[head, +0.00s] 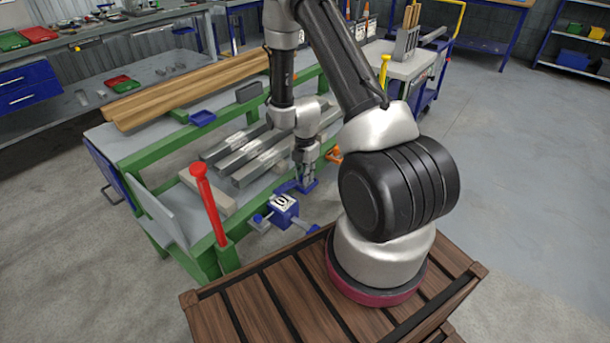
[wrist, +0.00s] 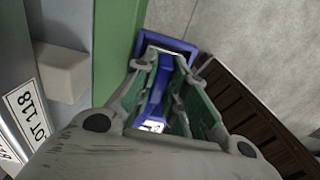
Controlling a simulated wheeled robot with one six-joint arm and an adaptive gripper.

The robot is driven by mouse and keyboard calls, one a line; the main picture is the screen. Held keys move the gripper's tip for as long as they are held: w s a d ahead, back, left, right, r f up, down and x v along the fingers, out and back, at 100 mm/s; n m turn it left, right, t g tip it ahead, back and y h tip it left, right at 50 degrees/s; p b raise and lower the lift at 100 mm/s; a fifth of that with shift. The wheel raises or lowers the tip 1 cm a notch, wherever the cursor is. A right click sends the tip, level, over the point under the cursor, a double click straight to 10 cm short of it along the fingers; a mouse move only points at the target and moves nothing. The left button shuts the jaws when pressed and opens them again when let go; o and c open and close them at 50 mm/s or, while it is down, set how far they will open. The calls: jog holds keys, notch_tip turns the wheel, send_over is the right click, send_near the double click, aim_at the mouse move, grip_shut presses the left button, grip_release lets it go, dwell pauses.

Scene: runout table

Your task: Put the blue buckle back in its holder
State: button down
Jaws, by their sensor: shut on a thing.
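My gripper (head: 304,178) is low at the near edge of the green-framed table. In the wrist view my gripper (wrist: 168,68) has its two fingers closed around a long blue piece, which I take for the blue buckle (wrist: 158,86). In the head view the buckle (head: 287,187) shows only in part under the fingers. A blue open-topped tray or box, likely the holder (wrist: 189,46), shows just past the fingertips. Its blue edge also shows in the head view (head: 311,187). I cannot tell whether the buckle touches it.
A red-topped post (head: 206,200) stands further left. Grey metal bars (head: 252,158) lie on the table behind. An orange clamp (head: 334,155) is at right.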

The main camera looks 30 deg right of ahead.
jog(key=shift+f, duration=0.15)
jog(key=c, duration=1.4)
grip_release()
jog(key=shift+c, duration=0.2)
jog(key=s+a+r+m+t, duration=0.15)
jog(key=r+m, duration=0.25)
jog(key=r, duration=1.1)
jog(key=s+a+r+m, duration=0.1)
jog(key=s+r+m, duration=0.25)
jog(key=r, duration=1.15)
jog(key=s+a+r+m+t, duration=0.1)
jog(key=s+r+m, duration=0.6)
jog(key=s, duration=0.2)
jog(key=s+a+r+m+t, duration=0.1)
jog(key=s+r+m, duration=0.6)
jog(key=s, duration=0.2)
jog(key=shift+s+a+t, duration=0.3)
jog(key=shift+s+t, duration=0.05)
jog(key=shift+s, duration=0.05)
